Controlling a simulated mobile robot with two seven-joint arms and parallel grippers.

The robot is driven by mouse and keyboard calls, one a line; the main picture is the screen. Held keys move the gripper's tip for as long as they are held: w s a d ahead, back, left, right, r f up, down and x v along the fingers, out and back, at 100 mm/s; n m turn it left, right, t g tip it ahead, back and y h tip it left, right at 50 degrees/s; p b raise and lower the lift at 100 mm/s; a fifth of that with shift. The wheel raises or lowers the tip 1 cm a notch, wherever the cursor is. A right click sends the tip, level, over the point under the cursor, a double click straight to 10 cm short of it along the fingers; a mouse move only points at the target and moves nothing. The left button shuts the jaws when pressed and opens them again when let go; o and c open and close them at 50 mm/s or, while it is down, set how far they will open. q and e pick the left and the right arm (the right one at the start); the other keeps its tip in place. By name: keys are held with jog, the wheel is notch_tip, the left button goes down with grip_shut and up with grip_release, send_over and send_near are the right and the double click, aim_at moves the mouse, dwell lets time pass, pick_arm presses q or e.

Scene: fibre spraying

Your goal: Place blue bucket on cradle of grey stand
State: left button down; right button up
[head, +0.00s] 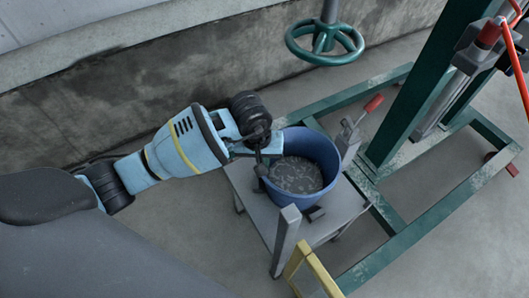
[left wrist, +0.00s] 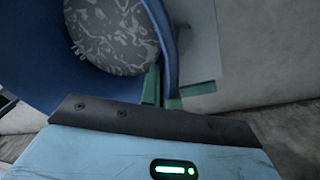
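The blue bucket (head: 310,190), with speckled grey contents, is over the top of the grey stand (head: 241,179). It looks nearly upright. I cannot tell whether it rests on the stand or hangs just above it. A small dark block (head: 315,213) shows at its front foot; the rest of the cradle is hidden beneath the bucket. My left gripper (head: 262,160) is at the bucket's left rim. In the left wrist view its fingers (left wrist: 161,92) sit on either side of the bucket wall (left wrist: 166,35), closed on it. My right gripper is not in view.
A green steel frame (head: 400,228) stands to the right and behind the stand. A red-handled lever (head: 373,103) is close to the bucket's right side. A green handwheel (head: 325,42) is behind. A yellow bar (head: 318,274) is at the front. A concrete wall runs behind.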

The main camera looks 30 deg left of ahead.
pick_arm(q)
jog(key=shift+w+r, duration=0.15)
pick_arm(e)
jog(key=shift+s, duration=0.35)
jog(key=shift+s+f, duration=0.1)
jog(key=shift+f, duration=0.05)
pick_arm(q)
jog(key=c, duration=1.6)
grip_release()
jog(key=shift+f, duration=0.25)
jog(key=shift+c, duration=0.2)
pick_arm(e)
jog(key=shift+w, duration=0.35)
